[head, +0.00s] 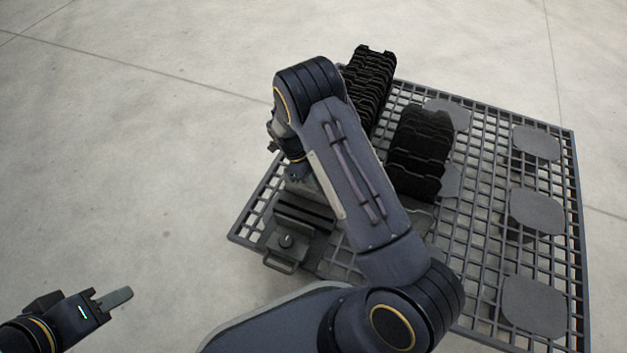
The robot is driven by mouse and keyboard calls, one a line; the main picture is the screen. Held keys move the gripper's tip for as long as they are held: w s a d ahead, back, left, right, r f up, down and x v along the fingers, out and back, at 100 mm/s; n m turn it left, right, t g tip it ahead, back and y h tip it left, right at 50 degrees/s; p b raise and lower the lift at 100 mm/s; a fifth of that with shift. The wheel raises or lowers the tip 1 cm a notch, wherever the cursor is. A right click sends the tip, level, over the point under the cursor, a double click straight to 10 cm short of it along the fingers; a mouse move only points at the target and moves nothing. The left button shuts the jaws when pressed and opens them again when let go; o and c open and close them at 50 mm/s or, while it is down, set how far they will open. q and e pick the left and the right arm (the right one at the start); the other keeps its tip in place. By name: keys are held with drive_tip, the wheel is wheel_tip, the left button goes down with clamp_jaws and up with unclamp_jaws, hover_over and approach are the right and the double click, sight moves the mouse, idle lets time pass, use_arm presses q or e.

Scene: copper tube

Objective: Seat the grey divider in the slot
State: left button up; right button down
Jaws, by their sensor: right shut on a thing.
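My right arm reaches over the table, and its gripper (296,176) points down at the table's left side. It is shut on what looks like the grey divider (311,187), mostly hidden by the gripper and my arm. Just below is a dark fixture (300,222) with long parallel bars, a round knob and a front handle. The slot itself cannot be made out, and I cannot tell whether the divider touches the fixture. My left gripper (112,301) is at the bottom left, over bare floor, well away from the table; its finger gap cannot be seen.
The grid-topped table (478,190) carries two rows of black ribbed parts, a long one (370,80) at the back and a shorter one (421,150) in the middle. Several flat grey pads (537,211) lie on the right side, which is otherwise clear.

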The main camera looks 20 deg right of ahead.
drive_tip(key=c, duration=1.6)
unclamp_jaws()
drive_tip(key=shift+f, duration=0.1)
drive_tip(key=shift+o, duration=0.2)
